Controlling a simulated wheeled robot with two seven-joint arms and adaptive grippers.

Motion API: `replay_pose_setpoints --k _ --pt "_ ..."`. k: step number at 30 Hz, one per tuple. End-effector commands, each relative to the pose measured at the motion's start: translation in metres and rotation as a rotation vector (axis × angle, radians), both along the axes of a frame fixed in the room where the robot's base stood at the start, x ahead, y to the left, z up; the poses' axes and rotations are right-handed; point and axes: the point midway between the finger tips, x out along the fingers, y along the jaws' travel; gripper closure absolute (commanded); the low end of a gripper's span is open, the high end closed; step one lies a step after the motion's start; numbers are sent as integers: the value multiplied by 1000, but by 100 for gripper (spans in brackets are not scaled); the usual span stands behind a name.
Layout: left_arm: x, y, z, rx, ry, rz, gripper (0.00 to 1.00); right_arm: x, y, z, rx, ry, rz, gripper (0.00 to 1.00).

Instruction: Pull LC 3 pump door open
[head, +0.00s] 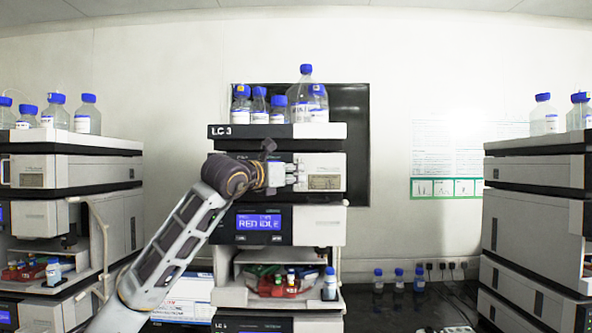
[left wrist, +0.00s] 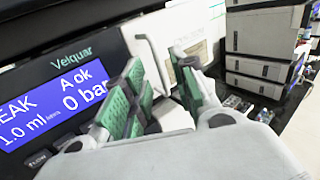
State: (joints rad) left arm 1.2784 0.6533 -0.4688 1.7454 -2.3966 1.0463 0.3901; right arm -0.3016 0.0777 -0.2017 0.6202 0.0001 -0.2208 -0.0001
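The LC 3 stack stands in the middle of the head view, its name on the top tray (head: 232,131). The pump door (head: 327,172) is a pale front panel with a printed label. It looks closed, though my arm hides its left part. In the left wrist view, a white upright handle (left wrist: 146,50) stands on the door beside the blue pump display (left wrist: 65,105). My left gripper (head: 288,174) is at the door front. In the left wrist view, its green-padded fingers (left wrist: 158,62) are apart, with the handle between them; contact is unclear. My right gripper is not in view.
Blue-capped bottles (head: 305,95) stand on top of the stack. Below the pump are a module with a blue display (head: 258,222) and an open bay with coloured vials (head: 278,284). Other stacks stand left (head: 70,170) and right (head: 535,215). Small bottles (head: 398,279) stand on the dark bench.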

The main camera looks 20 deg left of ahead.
Motion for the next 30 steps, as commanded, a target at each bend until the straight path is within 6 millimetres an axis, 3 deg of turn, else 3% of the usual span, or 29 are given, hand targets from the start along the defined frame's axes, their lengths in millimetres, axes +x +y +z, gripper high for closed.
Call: replay_pose_setpoints --k 6,17,24,30 --pt "16 -5 1 0 0 1 73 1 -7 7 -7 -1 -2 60" --pt "19 -6 0 1 -1 0 73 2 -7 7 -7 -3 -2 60" --pt "18 -6 0 1 -1 0 100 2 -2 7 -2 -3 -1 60" --pt "19 -6 0 1 -1 0 100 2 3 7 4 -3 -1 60"
